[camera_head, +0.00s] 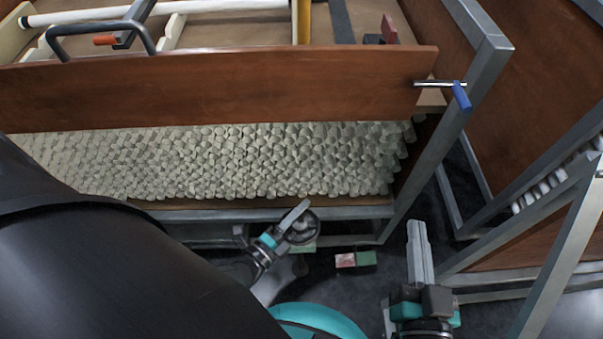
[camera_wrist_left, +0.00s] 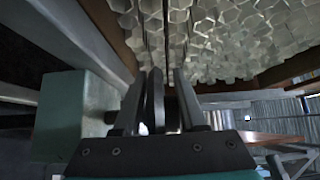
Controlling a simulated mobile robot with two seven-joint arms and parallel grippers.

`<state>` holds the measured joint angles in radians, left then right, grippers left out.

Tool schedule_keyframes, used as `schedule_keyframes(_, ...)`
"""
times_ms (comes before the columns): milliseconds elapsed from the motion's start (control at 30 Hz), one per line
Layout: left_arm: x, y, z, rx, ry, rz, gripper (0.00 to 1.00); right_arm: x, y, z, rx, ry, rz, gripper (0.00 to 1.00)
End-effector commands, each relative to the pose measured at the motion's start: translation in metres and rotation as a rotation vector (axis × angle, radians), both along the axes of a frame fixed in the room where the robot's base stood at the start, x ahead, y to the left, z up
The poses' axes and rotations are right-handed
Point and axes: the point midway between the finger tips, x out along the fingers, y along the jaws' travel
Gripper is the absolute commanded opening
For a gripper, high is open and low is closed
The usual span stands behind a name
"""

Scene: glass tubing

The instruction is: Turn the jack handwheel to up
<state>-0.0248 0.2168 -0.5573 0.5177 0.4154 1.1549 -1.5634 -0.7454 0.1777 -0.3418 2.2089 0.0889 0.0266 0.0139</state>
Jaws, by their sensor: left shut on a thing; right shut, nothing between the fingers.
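The jack handwheel (camera_head: 303,230) is a dark round disc below the front edge of the glass-tube stand. My left gripper (camera_head: 298,213) is shut on its rim. In the left wrist view the handwheel (camera_wrist_left: 155,103) shows edge-on as a dark, thin disc between the two fingers of my left gripper (camera_wrist_left: 158,100). A green block (camera_wrist_left: 75,118), seemingly the jack body, stands to the left of it. Part of the wheel is hidden by the fingers, and any up mark cannot be made out. My right gripper (camera_head: 420,240) is shut and empty, apart from the stand at the right.
A steel frame post (camera_head: 432,145) rises at the stand's right end. A small red and green block (camera_head: 356,259) lies between my grippers. A second steel-framed stand (camera_head: 520,225) is at the right.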

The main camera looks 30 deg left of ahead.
Motion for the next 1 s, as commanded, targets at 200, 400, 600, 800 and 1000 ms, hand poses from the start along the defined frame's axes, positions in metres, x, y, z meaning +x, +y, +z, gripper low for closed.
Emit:
schedule_keyframes(200, -0.0004, 0.0023, 0.0026, -0.002, -0.009, 0.051, 0.0, 0.0028, -0.0016, 0.0027, -0.013, 0.012, 0.001, 0.0)
schedule_keyframes(400, -0.0003, 0.0025, 0.0025, -0.001, -0.009, 0.05, 0.0, 0.0037, -0.0023, 0.0033, -0.013, 0.008, -0.002, 0.0)
schedule_keyframes(600, -0.0005, 0.0024, 0.0018, 0.0, -0.006, 0.049, 0.6, 0.0041, -0.0024, 0.003, -0.011, 0.009, -0.004, 0.0)
schedule_keyframes(800, -0.0005, 0.002, 0.0011, 0.0, -0.003, 0.049, 0.69, 0.004, -0.0024, 0.0019, -0.012, 0.01, -0.005, 0.0)
schedule_keyframes(1000, -0.0005, 0.0029, 0.0005, 0.001, -0.002, 0.048, 0.69, 0.0042, -0.0025, 0.0018, -0.011, 0.008, -0.005, 0.0)
